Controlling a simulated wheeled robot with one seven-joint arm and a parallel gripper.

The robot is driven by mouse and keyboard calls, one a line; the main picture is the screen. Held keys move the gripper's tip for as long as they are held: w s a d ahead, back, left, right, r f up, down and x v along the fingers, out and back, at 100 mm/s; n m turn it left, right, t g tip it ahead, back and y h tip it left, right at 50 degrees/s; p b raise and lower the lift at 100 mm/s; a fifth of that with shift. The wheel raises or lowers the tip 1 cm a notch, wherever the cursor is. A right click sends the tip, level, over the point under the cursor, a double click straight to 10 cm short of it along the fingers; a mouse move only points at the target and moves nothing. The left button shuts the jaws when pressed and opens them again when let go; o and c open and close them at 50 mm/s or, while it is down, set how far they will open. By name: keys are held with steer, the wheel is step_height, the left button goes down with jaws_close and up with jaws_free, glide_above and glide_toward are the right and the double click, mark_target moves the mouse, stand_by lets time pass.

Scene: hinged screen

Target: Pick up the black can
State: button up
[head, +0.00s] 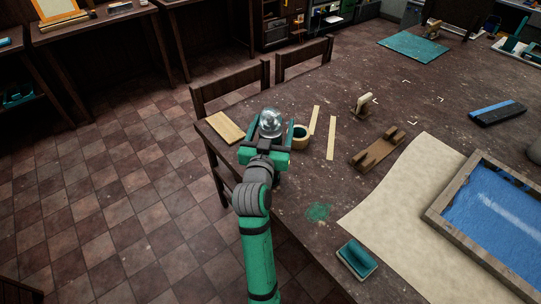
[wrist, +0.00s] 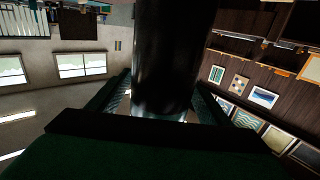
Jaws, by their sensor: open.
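The black can (wrist: 168,55) fills the middle of the wrist view as a dark, glossy cylinder. In the head view its shiny silver top (head: 270,121) shows at the table's near left corner, and its lower body is hidden behind my gripper. My gripper (head: 269,130) is open, with one green-edged finger on each side of the can. It also shows in the wrist view (wrist: 163,100), where the can stands between the two fingers. I cannot tell whether either finger touches it.
A roll of tape (head: 301,138) lies close to the right finger, with wooden strips (head: 332,138) beyond it. A light board (head: 225,127) lies left of my gripper. A wooden chair (head: 231,88) stands at the table's edge. A blue-filled frame (head: 465,190) is at the right.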

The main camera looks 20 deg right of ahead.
jaws_close()
steer(key=shift+w, duration=0.1)
